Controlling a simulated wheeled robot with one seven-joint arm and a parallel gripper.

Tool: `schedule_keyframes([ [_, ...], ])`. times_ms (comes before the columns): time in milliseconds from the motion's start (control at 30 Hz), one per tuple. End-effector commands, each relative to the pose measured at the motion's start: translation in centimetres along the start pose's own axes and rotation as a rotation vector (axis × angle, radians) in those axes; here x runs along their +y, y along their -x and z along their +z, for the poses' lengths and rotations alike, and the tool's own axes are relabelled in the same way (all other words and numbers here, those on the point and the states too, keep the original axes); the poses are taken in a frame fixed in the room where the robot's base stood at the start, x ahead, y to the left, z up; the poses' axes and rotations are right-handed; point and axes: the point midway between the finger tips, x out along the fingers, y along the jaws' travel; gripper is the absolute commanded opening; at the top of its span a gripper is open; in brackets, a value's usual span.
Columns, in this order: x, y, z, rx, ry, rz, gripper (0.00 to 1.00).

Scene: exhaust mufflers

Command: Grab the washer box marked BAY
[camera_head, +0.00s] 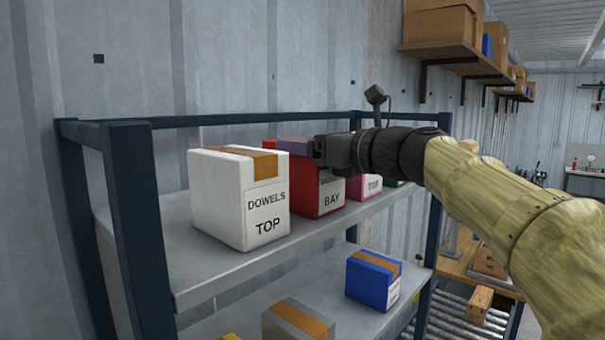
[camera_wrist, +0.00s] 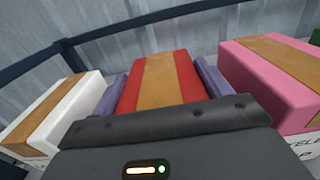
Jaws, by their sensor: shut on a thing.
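The red box (camera_head: 306,192) with a brown tape strip stands on the upper shelf. Its label shows BAY, and the upper word is partly hidden by my gripper. My gripper (camera_head: 298,147) reaches in from the right and is shut on the red box. In the wrist view the red box (camera_wrist: 163,80) sits between the two purple fingers of my gripper (camera_wrist: 163,88), one finger along each side. The box appears upright; I cannot tell whether its base touches the shelf.
A white box (camera_head: 238,198) marked DOWELS TOP stands left of the red box. A pink box (camera_head: 361,187) stands on its right, with a green box (camera_head: 394,183) beyond. The shelf (camera_head: 190,262) has blue posts and a rear rail. A blue box (camera_head: 372,279) sits on the shelf below.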

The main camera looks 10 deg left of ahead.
Motion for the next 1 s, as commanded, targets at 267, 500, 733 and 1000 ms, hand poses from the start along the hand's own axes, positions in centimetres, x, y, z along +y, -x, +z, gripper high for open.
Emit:
schedule_keyframes([
  [267, 0.1, 0.0, 0.4, -0.003, 0.003, 0.000, 0.21],
  [500, 0.1, 0.0, 1.9, -0.004, 0.004, 0.000, 0.21],
  [733, -0.1, 1.8, 3.1, -0.004, 0.004, -0.006, 0.21],
  [1000, -0.1, 8.5, 3.0, -0.003, 0.006, -0.009, 0.21],
])
